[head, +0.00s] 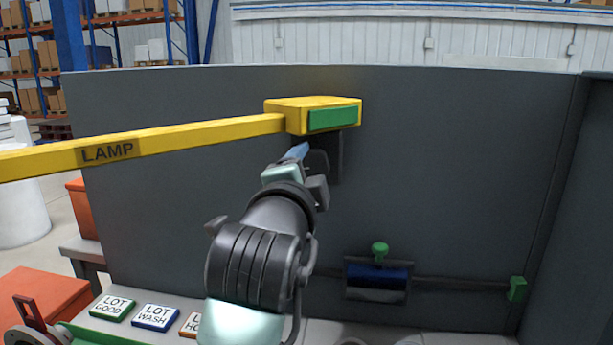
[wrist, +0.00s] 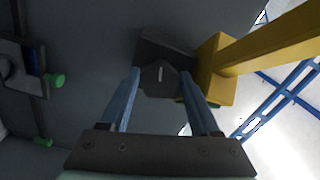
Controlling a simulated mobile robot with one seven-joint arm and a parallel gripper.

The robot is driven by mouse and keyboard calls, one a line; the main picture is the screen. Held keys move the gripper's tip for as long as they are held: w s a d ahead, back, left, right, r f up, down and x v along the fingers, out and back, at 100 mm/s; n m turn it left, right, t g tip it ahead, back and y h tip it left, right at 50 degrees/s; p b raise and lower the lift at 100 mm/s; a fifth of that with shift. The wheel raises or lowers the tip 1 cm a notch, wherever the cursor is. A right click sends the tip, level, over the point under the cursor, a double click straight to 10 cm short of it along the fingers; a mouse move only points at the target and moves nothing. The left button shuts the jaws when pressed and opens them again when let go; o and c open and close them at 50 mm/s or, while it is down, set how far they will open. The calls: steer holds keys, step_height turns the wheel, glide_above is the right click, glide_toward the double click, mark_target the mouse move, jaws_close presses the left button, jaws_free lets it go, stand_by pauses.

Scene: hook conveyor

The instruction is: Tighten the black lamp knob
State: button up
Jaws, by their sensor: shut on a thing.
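The black lamp knob (wrist: 160,80) has a pale line on its face and sits before a dark block (wrist: 166,50) beside the yellow lamp head in the wrist view. My gripper (wrist: 159,78) has its two blue fingers on either side of the knob, shut on it. In the head view my gripper (head: 304,149) reaches up just under the yellow lamp head (head: 298,117), which has a green front panel. The yellow arm (head: 200,134), labelled LAMP, runs left from the head. My gripper and arm partly hide the knob in the head view.
A grey panel (head: 450,150) stands behind the lamp. Lower right are a dark blue plate (head: 377,280), a green knob (head: 379,249) and a green block (head: 517,289) on a rail. Signs such as LOT GOOD (head: 112,307) and LOT WASH (head: 155,317) lie lower left.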

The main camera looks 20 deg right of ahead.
stand_by(0.4)
steer(key=o, duration=1.4)
steer(key=shift+c, duration=0.2)
steer(key=b+v, duration=0.1)
steer(key=v, duration=1.2)
